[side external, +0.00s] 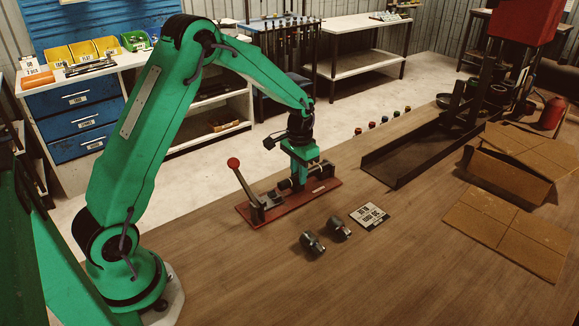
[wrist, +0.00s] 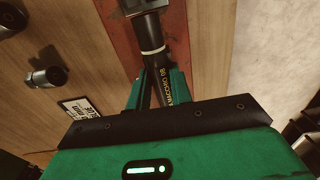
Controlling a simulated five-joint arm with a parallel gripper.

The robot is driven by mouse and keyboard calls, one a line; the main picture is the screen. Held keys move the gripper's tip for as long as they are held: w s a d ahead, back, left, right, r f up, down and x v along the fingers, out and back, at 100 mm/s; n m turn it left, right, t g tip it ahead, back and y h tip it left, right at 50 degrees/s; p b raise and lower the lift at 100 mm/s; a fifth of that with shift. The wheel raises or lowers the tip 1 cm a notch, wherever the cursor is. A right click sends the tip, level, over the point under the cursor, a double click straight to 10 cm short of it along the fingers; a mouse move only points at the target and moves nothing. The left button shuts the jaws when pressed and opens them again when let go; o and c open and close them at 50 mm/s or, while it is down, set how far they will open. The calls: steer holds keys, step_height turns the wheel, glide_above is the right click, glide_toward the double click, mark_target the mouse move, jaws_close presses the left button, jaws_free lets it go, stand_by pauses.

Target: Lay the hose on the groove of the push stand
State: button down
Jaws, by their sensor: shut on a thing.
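The push stand is a red base plate (side external: 240,212) on the bench with a lever topped by a red ball (side external: 233,163) at its left end. The red plate also shows in the wrist view (wrist: 118,35). My gripper (side external: 298,183) points down over the plate's right part. In the wrist view my gripper (wrist: 158,88) has its green fingers on either side of the black hose (wrist: 152,38), which has a pale ring and printed lettering. It is shut on the hose. The hose lies along the plate's length. The groove is hidden, and I cannot tell whether the hose touches it.
Two metal fittings (side external: 312,243) (side external: 339,228) lie in front of the stand, beside a printed card (side external: 370,215). A dark channel-shaped tray (side external: 415,150) and cardboard (side external: 510,230) lie to the right. Several small coloured caps (side external: 384,120) stand behind. The front of the bench is clear.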

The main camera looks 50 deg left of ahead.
steer(key=shift+f, duration=0.4)
stand_by(0.4)
steer(key=c, duration=1.2)
jaws_free()
steer(key=shift+o, duration=0.2)
steer(key=shift+r, duration=0.15)
steer(key=shift+r, duration=3.95)
steer(key=shift+r, duration=0.1)
